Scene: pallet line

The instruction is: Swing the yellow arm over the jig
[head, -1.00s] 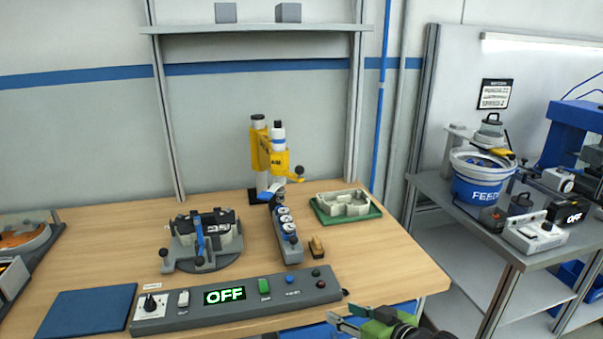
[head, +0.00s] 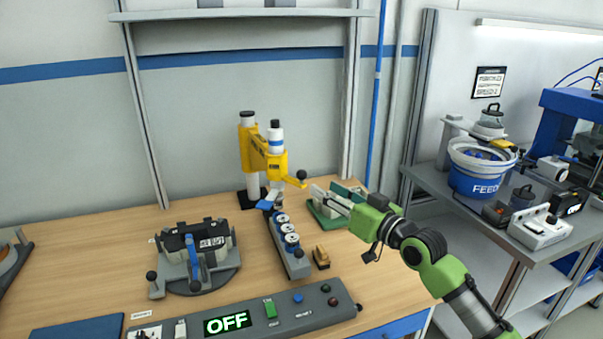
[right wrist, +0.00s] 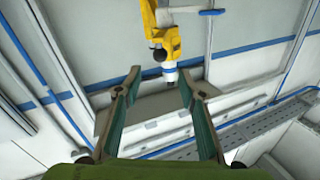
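The yellow arm (head: 268,155) stands on a pale post at the back of the bench and reaches to the right, with a dark ball knob (head: 302,174) at its end. The jig (head: 195,258), a grey round base with a dark part and a blue lever, sits to the left, clear of the yellow arm. My right gripper (head: 326,196) is open and empty, just right of and below the knob, apart from it. In the right wrist view the yellow arm (right wrist: 161,32) shows beyond the parted fingers (right wrist: 160,76). My left gripper is not in view.
A grey rack with round parts (head: 291,245) lies between jig and gripper. A green tray (head: 329,216) is partly hidden behind my gripper. A control box reading OFF (head: 245,318) is at the front. Bench between jig and post is clear.

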